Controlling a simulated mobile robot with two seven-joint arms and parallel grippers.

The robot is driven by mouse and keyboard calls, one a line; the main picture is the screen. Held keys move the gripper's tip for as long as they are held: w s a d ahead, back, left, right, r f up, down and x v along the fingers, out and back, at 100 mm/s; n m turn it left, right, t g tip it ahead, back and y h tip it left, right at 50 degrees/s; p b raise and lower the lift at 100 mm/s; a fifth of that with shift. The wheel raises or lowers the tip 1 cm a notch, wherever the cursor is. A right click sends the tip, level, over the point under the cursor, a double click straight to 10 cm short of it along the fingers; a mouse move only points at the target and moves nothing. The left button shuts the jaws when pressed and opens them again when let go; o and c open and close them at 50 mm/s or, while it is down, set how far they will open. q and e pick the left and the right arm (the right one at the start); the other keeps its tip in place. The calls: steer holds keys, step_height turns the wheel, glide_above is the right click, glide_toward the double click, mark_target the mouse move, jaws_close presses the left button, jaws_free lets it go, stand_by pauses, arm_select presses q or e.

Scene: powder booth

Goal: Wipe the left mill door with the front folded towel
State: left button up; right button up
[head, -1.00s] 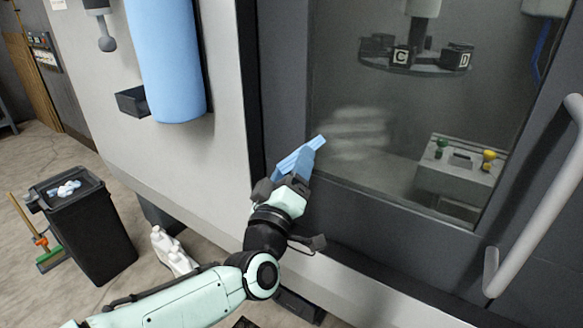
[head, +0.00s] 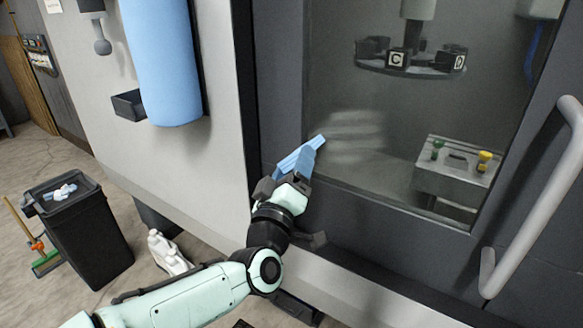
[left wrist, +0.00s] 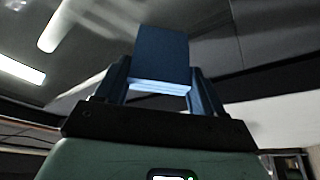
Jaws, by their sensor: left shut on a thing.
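My left gripper (head: 285,183) is shut on a blue folded towel (head: 301,155), at the lower left corner of the mill door's window. In the left wrist view the towel (left wrist: 161,60) stands up between the two fingers of the gripper (left wrist: 160,88). The left mill door (head: 281,85) is a dark frame around a glass window. A pale hazy smudge (head: 350,135) shows on the glass just right of the towel. Whether the towel touches the door I cannot tell. My right gripper is not in view.
A long grey door handle (head: 537,200) sticks out at the right. A black bin (head: 85,235) and a white bottle (head: 168,252) stand on the floor.

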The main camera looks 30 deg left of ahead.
arm_select(q)
steer(key=shift+d+r+p, duration=0.7)
steer(key=shift+d+p, duration=0.15)
steer(key=shift+d, duration=6.4)
steer(key=shift+w+a+f+b, duration=0.1)
steer(key=shift+a+b, duration=0.8)
steer(key=shift+a, duration=1.5)
steer(key=shift+w+a+f+b, duration=0.15)
steer(key=shift+a+b, duration=0.75)
steer(key=shift+a, duration=1.55)
steer(key=shift+w+a+b, duration=0.1)
steer(key=shift+a+b, duration=0.8)
steer(key=shift+a, duration=1.5)
steer(key=shift+r+p, duration=0.6)
steer(key=shift+r, duration=0.2)
steer(key=shift+c, duration=0.8)
steer(key=s+d+p, duration=0.1)
steer(key=d+p, duration=0.3)
steer(key=d, duration=1)
steer(key=shift+d+r, duration=0.15)
steer(key=shift+d, duration=0.15)
